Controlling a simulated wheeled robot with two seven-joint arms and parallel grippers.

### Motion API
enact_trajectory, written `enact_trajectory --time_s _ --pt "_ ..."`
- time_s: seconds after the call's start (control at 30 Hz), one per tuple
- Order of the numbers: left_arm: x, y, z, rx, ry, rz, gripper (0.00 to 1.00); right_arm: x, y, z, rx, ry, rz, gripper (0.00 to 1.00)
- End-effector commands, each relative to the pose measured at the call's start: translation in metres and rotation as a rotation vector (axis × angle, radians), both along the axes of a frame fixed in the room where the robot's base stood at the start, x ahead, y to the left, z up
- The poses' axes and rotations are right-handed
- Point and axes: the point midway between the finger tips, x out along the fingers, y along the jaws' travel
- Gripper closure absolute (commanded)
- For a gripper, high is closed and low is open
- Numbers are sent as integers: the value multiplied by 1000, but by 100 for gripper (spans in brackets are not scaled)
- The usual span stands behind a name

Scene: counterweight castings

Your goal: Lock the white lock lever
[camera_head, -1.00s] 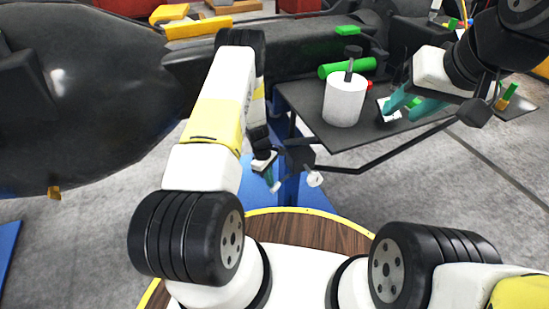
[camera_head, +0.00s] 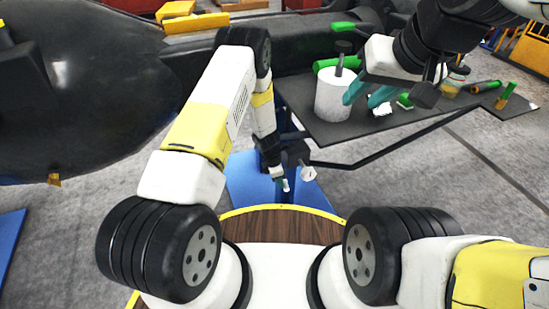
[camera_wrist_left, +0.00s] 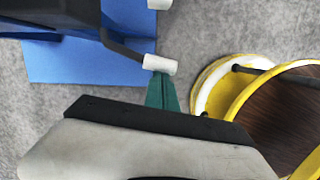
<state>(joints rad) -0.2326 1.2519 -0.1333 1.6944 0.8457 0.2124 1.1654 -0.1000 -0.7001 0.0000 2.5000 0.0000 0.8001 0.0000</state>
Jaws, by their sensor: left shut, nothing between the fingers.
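The white lock lever shows in the head view as a white knob (camera_head: 308,173) on a dark bracket below the black tray. In the left wrist view it is a white cylinder (camera_wrist_left: 160,65) on the end of a bent dark bar. My left gripper (camera_head: 286,185) is shut and empty, just left of the knob. In the left wrist view its teal fingertips (camera_wrist_left: 162,80) lie together right at the white cylinder; I cannot tell whether they touch it. My right gripper (camera_head: 367,95) is open above the tray, beside the white canister, with its teal fingers apart.
The black tray (camera_head: 440,112) carries a white canister (camera_head: 333,97), green cylinders and small items. A blue stand (camera_head: 250,180) is under the lever. A wooden round top with yellow rim (camera_head: 290,226) is in front. A large dark casting (camera_head: 80,100) fills the left.

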Motion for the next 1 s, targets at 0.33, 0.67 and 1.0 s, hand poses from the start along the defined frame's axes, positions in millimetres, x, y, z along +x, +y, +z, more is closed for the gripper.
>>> enact_trajectory --time_s 0.33,0.67,1.0 --pt "-2 -19 -1 0 1 96 100 0 0 0 0 0 0 64" --pt "-2 -24 -1 -1 2 93 100 0 0 0 0 0 0 64" --pt "-2 -26 -1 -4 2 91 100 0 0 0 0 0 0 64"
